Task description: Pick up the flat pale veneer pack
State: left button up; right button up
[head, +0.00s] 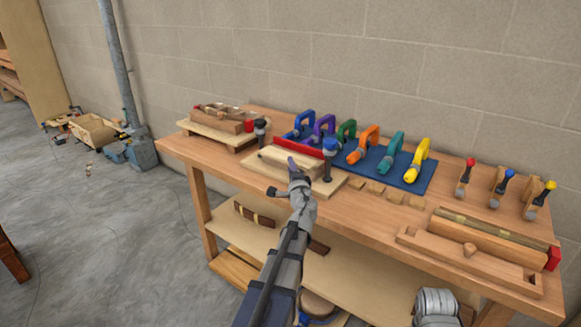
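A flat pale strip (277,153), which looks like the veneer pack, lies on a pale board (258,165) near the middle of the workbench. My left gripper (294,166) comes up from the bottom of the head view and overlaps the front of the strip and board. Its fingers look narrow and close together. I cannot tell whether they touch the strip or hold it. The arm and gripper hide part of the board.
A clamp with a blue top (330,147) stands at the board's right. Coloured clamps lie on a blue mat (375,160) behind. A wooden form (470,250) is at the right and another (218,122) at the left. Small wood blocks (376,187) lie along the middle.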

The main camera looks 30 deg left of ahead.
pick_arm(q)
jog(key=shift+c, duration=0.3)
jog(key=c, duration=0.5)
jog(key=shift+r, duration=0.1)
dwell(0.7)
notch_tip(320, 180, up, 2)
jog(key=p, duration=0.2)
jog(key=shift+r+p, duration=0.2)
jog(key=shift+p, duration=0.1)
